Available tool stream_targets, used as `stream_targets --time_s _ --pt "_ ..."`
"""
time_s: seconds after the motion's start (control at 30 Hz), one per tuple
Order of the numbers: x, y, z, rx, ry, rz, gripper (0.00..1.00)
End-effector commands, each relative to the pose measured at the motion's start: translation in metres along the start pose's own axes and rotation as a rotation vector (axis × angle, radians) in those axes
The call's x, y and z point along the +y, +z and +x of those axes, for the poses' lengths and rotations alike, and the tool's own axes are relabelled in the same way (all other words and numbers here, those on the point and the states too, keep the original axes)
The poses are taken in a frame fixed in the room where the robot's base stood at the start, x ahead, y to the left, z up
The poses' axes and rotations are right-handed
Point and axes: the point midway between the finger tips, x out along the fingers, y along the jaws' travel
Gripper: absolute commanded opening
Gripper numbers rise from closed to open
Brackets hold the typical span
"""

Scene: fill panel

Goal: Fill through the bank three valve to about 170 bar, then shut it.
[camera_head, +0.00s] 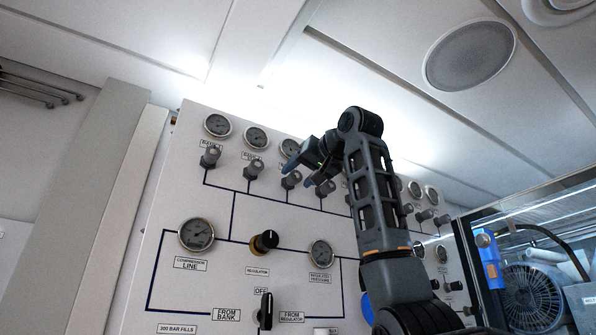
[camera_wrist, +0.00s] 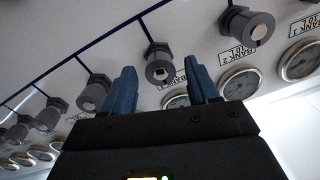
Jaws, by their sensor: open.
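The bank three valve, a grey knob, is third from the left in the panel's top row (camera_head: 291,180). In the wrist view it shows between my fingertips (camera_wrist: 159,62). My gripper (camera_head: 300,173) is open, its two blue fingers on either side of the knob in the wrist view; contact cannot be told. The bank three gauge (camera_head: 289,147) sits above the valve, partly hidden by my gripper. The compression line gauge (camera_head: 197,234) and regulated pressure gauge (camera_head: 320,253) are lower on the panel. Their readings are too small to tell.
The bank one (camera_head: 210,157) and bank two (camera_head: 254,168) valves stand left of my gripper. My arm hides part of the panel. A clear-sided machine enclosure (camera_head: 530,290) stands right.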

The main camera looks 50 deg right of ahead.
Motion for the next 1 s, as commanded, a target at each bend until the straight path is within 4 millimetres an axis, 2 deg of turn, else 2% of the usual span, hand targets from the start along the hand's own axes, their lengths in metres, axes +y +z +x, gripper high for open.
stream_targets --time_s 0.13,0.4,1.0 --pt "0.0 -0.0004 0.0097 -0.001 0.0 0.0 0.59" --pt "0.0 0.0003 0.0112 0.001 0.0 0.0 0.59" --pt "0.0004 0.0003 0.0109 0.0 0.0 0.0 0.04"
